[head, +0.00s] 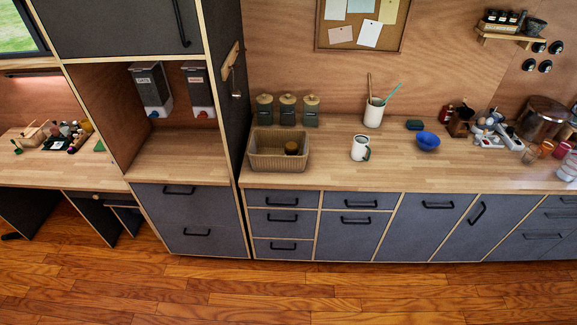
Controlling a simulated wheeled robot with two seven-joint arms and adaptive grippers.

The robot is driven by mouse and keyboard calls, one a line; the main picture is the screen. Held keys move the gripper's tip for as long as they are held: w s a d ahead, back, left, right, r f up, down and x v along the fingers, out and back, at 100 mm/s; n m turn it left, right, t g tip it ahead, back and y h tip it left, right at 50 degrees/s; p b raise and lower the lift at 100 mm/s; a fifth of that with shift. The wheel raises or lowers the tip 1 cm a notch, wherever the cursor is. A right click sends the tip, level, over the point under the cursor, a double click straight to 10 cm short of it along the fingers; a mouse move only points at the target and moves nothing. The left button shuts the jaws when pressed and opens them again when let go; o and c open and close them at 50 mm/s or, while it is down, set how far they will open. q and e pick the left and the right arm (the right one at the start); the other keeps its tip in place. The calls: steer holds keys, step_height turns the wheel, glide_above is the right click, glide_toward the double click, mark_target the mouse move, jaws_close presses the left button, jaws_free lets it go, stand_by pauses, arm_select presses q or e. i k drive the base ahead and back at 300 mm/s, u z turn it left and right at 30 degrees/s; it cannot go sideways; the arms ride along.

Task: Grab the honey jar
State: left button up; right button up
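No jar in the head view can be clearly told as the honey jar. A small dark jar with a yellowish top (291,148) stands inside the wicker basket (262,164) on the wooden counter. Small orange and reddish jars (546,148) stand at the far right of the counter, near a large copper-coloured pot (541,118). Any labels are too small to read. Neither of my grippers is in view.
Behind the basket stand three lidded canisters (287,110). A white mug (360,148), a blue bowl (427,141) and a white utensil holder (374,112) are on the counter (330,165). Tall cabinet (223,90) stands left of it. The wooden floor (300,290) in front is clear.

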mark_target(291, 149)
steer(key=u, duration=0.7)
steer(key=i, duration=0.35)
steer(key=u, duration=0.7)
steer(key=i, duration=1.6)
steer(key=z, duration=0.3)
